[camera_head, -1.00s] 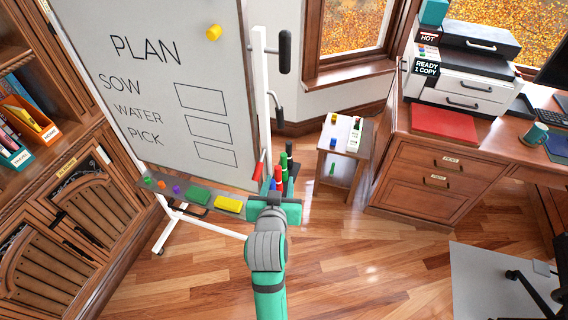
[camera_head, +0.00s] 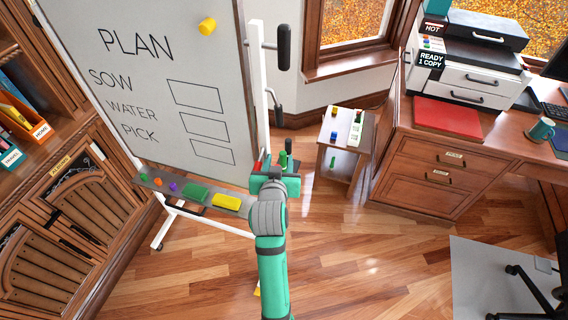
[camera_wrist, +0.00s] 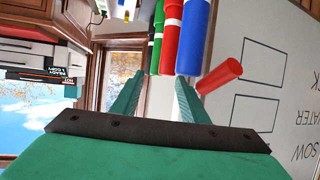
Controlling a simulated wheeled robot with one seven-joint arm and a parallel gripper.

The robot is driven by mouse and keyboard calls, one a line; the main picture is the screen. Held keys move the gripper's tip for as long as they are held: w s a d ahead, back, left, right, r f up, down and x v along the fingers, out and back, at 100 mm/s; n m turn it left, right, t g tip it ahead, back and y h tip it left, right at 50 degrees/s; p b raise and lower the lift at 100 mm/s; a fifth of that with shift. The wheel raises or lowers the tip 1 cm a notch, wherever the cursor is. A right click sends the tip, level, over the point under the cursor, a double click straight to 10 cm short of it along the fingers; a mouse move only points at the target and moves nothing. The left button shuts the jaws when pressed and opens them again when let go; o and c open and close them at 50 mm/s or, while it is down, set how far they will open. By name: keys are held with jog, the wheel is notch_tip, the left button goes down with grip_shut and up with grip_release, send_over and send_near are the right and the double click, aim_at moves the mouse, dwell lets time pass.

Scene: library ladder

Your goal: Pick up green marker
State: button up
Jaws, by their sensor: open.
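A green marker (camera_head: 283,160) stands upright among the markers at the right end of the whiteboard tray, just beyond my gripper (camera_head: 272,180). A dark-topped marker (camera_head: 289,147) is beside it. In the wrist view, my gripper (camera_wrist: 159,82) is open and empty. A green marker (camera_wrist: 157,22) with white and black parts near it shows ahead, roughly in line with the gap between the fingers. A red marker (camera_wrist: 171,35) and a blue marker (camera_wrist: 194,35) are close beside it, near the right finger. I cannot tell the distance to the green marker.
A tilted red cylinder (camera_wrist: 220,76) lies near the right finger. The whiteboard (camera_head: 150,90) rises at the left. A side table (camera_head: 340,135) stands right; the floor between is clear.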

aim_at(282, 154)
jog(key=shift+d+x, duration=0.15)
jog(key=shift+x, duration=1.2)
jog(key=shift+d+x, duration=0.15)
jog(key=shift+x, duration=1.2)
jog(key=shift+r, duration=0.1)
grip_shut()
